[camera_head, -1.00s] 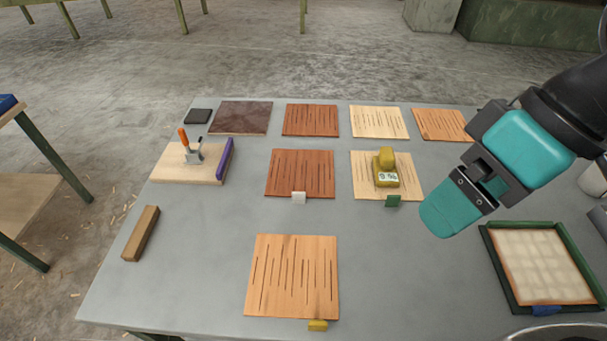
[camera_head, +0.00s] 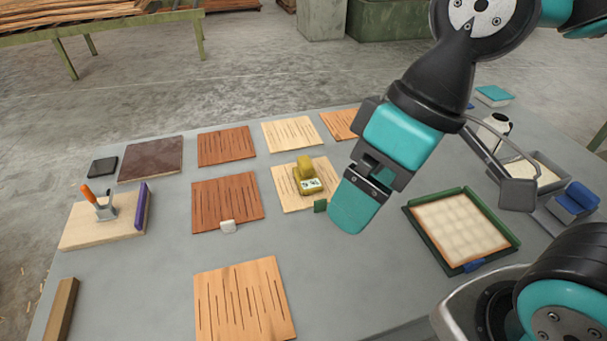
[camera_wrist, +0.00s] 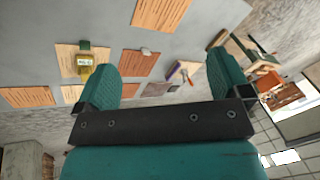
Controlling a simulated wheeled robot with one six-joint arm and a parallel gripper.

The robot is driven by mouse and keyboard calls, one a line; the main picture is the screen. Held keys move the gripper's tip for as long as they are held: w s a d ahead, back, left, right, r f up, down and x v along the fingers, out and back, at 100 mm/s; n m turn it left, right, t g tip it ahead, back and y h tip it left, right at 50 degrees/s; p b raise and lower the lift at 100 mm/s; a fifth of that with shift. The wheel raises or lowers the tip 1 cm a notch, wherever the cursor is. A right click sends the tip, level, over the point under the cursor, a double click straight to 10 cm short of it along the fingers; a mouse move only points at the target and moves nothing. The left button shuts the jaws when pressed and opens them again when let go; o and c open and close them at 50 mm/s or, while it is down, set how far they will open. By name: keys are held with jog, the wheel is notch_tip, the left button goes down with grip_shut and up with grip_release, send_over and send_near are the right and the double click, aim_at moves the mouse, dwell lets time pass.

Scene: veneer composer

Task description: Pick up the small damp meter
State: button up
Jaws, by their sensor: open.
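The small damp meter (camera_head: 308,178) is yellow with a pale display and stands on a light veneer sheet (camera_head: 287,196) in the middle row. A small green block (camera_head: 320,206) sits at that sheet's front edge. My gripper (camera_head: 352,208) hangs above the table to the right of the meter, apart from it, with teal fingers. In the wrist view my gripper (camera_wrist: 165,82) is open with nothing between its fingers. The meter (camera_wrist: 84,66) shows there to the left, outside the left finger.
Reddish veneer sheets (camera_head: 227,203) and an orange-brown one (camera_head: 244,302) lie to the left and front. A green-framed tray (camera_head: 413,223) lies to the right. A board with an orange-handled tool (camera_head: 88,194) is at far left. Grey tabletop between the sheets is bare.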

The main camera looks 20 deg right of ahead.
jog(key=shift+c, duration=0.3)
jog(key=n+h+b, duration=0.3)
jog(key=n, duration=0.8)
send_over(305, 161)
notch_tip(305, 161, down, 24)
jog(key=shift+r, duration=0.25)
jog(key=shift+f+p, duration=1.05)
jog(key=shift+f, duration=2)
jog(key=c, duration=1.2)
jog(key=shift+r, duration=0.1)
